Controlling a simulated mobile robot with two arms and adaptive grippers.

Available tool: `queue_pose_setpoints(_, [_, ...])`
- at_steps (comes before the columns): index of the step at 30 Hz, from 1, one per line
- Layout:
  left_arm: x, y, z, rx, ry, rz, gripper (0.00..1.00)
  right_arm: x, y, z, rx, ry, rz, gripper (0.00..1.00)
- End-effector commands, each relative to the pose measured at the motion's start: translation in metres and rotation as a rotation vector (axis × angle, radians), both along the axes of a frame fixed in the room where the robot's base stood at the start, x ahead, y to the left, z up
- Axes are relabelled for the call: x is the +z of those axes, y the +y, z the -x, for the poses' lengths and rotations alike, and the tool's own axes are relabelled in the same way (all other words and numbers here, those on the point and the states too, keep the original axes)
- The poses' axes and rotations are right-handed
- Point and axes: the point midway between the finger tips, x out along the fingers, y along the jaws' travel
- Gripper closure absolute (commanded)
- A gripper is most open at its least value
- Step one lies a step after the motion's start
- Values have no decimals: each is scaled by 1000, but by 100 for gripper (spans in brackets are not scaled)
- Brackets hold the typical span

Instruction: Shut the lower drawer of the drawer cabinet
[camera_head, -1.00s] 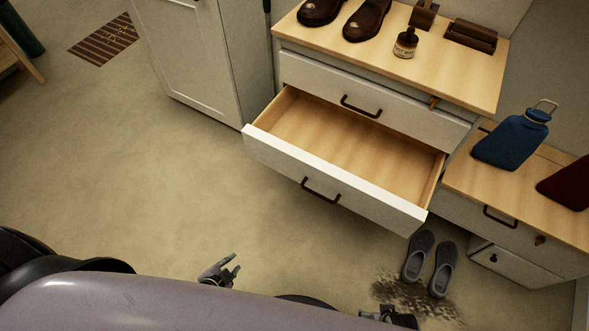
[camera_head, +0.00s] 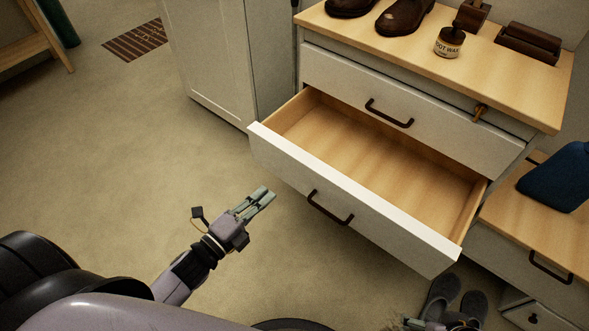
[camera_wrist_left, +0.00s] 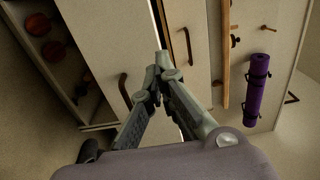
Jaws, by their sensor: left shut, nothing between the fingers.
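The drawer cabinet (camera_head: 545,105) is white with a wooden top. Its lower drawer (camera_head: 340,205) is pulled well out and empty, with a dark handle (camera_head: 330,208) on its white front. The upper drawer (camera_head: 405,105) is shut. My left gripper (camera_head: 266,193) is shut and empty, just left of the lower drawer's front and apart from it in the head view. In the left wrist view, its fingers (camera_wrist_left: 160,62) point toward the drawer fronts, with a dark handle (camera_wrist_left: 125,92) to their left.
Dark shoes (camera_head: 405,17) and a wax jar (camera_head: 449,42) stand on the cabinet top. A lower cabinet with a blue bottle (camera_head: 560,178) is at the right. Grey slippers (camera_head: 442,292) lie below the drawer's right end. Floor (camera_head: 120,140) at the left is clear.

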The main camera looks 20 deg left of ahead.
Motion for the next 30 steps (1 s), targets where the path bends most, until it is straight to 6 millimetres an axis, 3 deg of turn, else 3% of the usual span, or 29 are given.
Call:
queue_pose_setpoints(9, [-1,-24,-66,0,-2,3,100,-11,0,0,0,0,0,31])
queue_pose_setpoints(15, [-1,-34,-96,1,0,3,100,-16,0,0,0,0,0,31])
queue_pose_setpoints(21, [-1,-39,-107,0,3,4,100,-18,0,0,0,0,0,31])
queue_pose_setpoints(30, [-1,-39,-108,1,3,3,100,-17,0,0,0,0,0,31])
